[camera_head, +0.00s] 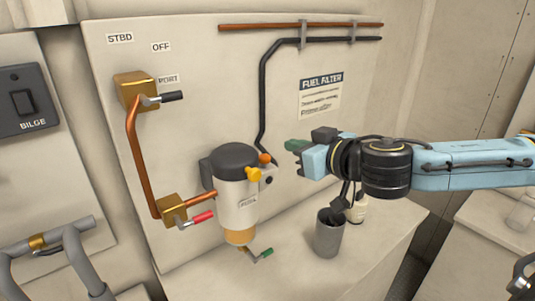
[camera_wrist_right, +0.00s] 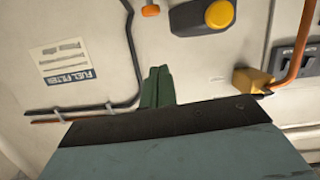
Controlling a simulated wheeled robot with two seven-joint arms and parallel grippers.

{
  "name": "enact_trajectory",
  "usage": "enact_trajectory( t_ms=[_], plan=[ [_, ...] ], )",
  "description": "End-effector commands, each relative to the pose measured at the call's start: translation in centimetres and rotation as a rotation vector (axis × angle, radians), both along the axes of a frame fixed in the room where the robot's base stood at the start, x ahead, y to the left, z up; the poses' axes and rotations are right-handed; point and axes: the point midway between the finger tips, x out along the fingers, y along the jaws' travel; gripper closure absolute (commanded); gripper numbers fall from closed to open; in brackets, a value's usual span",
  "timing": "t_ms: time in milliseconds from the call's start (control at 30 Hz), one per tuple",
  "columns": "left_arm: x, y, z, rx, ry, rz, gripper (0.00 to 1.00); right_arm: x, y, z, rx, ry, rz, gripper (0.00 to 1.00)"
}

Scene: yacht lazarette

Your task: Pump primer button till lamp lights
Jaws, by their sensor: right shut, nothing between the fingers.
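The fuel filter (camera_head: 236,200) has a dark head and a white body and is mounted on the pale panel. A yellow button (camera_head: 253,174) sticks out of its head; it also shows in the right wrist view (camera_wrist_right: 219,14). An orange knob (camera_head: 265,158) sits beside the head, at the lower end of the black pipe. I cannot tell which part is the lamp or whether one is lit. My right gripper (camera_head: 291,146) is shut and empty, to the right of the orange knob and apart from it and the button. Its green fingers (camera_wrist_right: 157,87) lie together. My left gripper is out of view.
A brass valve (camera_head: 135,92) with a black lever and a lower valve (camera_head: 172,207) with a red lever are at left, joined by copper pipe. A grey cup (camera_head: 328,238) and a white bottle (camera_head: 357,208) stand on the ledge below my right arm.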

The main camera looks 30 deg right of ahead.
Motion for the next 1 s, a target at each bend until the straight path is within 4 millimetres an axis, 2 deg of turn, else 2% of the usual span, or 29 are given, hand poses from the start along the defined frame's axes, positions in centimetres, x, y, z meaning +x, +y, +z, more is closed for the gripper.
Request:
enact_trajectory(
  t_ms=[233,500,967,1000],
  plan=[
    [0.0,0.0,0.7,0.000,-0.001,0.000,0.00,0.7,-0.2,0.1,0.007,-0.003,-0.005,1.00],
    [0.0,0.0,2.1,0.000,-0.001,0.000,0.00,2.6,0.3,-0.3,0.008,-0.003,0.002,1.00],
    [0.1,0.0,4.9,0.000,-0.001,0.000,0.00,9.9,0.7,-2.0,0.002,-0.003,0.001,1.00],
    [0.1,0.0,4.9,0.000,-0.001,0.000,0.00,9.9,0.6,-3.0,-0.001,0.002,0.001,1.00]
  ],
)
